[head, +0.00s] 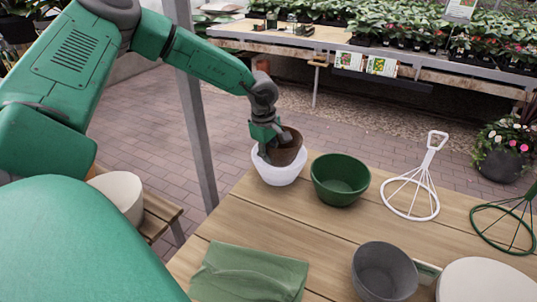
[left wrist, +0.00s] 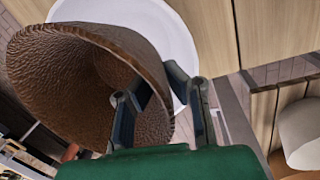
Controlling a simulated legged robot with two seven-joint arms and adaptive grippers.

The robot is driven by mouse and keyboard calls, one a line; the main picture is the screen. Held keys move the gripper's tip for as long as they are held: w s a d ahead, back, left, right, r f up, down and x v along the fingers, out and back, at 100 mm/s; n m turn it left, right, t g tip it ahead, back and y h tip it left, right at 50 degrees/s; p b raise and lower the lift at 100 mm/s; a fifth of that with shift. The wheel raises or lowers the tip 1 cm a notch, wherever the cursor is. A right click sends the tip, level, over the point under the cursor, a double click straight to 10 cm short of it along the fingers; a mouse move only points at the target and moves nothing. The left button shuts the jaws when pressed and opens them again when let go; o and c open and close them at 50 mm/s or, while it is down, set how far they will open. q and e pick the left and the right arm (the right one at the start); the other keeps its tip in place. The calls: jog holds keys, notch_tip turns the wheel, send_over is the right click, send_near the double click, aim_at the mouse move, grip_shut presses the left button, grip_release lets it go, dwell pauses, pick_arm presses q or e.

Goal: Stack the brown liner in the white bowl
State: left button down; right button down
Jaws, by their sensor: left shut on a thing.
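The brown liner (head: 288,148) is tilted and sits at the mouth of the white bowl (head: 278,174), partly within its rim in the head view. My left gripper (head: 266,150) is shut on the liner's wall at its left side. In the left wrist view the liner (left wrist: 60,85) fills the left part, its open mouth facing the lower left. The left fingers (left wrist: 165,100) pinch its edge, and the white bowl (left wrist: 180,35) shows behind it. I cannot tell whether the liner touches the bowl's bottom. My right gripper is not in view.
A green bowl (head: 340,180) stands close to the right of the white bowl. A white wire stand (head: 412,190), a green wire stand (head: 505,225), a grey pot (head: 384,272), a white round item (head: 487,281) and a green cloth (head: 248,273) are also on the wooden table (head: 310,235).

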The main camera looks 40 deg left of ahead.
pick_arm(q)
jog(key=shift+f, duration=0.4)
jog(key=c, duration=1.7)
grip_release()
jog(key=shift+a, duration=0.2)
jog(key=r, duration=0.4)
jog(key=s+r, duration=0.1)
jog(key=r, duration=0.3)
jog(key=r+p, duration=0.1)
jog(key=r, duration=0.4)
jog(key=shift+s+r, duration=0.1)
jog(key=shift+s, duration=0.05)
